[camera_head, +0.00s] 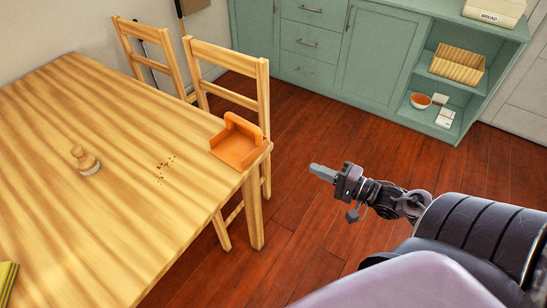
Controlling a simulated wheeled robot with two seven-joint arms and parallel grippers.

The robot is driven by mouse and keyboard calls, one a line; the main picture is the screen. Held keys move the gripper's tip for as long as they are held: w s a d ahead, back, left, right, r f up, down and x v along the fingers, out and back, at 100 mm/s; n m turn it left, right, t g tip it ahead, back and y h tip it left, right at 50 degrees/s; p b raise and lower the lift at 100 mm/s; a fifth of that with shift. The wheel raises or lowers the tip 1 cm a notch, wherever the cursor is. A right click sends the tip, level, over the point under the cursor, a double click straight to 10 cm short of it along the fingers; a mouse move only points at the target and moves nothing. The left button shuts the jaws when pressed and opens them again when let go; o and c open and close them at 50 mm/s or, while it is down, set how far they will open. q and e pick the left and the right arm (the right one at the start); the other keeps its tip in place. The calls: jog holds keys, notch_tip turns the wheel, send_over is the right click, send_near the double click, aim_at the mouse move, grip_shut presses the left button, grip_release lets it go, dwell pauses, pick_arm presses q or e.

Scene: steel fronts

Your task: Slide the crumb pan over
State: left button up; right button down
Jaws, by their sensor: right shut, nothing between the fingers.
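The orange crumb pan (238,148) sits on the right end of the wooden table (120,210), close to its corner. Its raised back wall is toward the far right edge. A small patch of dark crumbs (165,168) lies on the table to the left of the pan. A small brush with a wooden knob (85,160) stands farther left. My right gripper (315,170) is shut and empty, over the floor to the right of the pan and apart from it. My left gripper is not in view.
Two wooden chairs (229,58) stand at the table's far side. A green cabinet (385,45) with open shelves holding a basket (457,66) and an orange bowl (420,101) is at the back. A yellow-green cloth (7,280) lies at the table's left. Open wooden floor surrounds my right arm.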

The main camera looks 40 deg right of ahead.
aim_at(262, 142)
jog(key=shift+y, duration=0.5)
jog(key=x, duration=0.4)
jog(key=r+x, duration=0.1)
jog(key=x, duration=0.4)
jog(key=a+r+x, duration=0.1)
jog(key=x, duration=0.4)
jog(key=shift+s+r+b, duration=0.1)
jog(key=shift+b, duration=0.2)
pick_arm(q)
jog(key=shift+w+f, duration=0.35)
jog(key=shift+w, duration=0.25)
pick_arm(e)
jog(key=shift+w+a+r, duration=0.15)
jog(key=shift+w, duration=0.25)
jog(key=p+x, duration=0.1)
jog(key=x, duration=0.5)
jog(key=shift+w, duration=0.1)
pick_arm(q)
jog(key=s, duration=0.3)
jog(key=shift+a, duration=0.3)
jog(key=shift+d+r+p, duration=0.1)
jog(key=shift+p, duration=0.25)
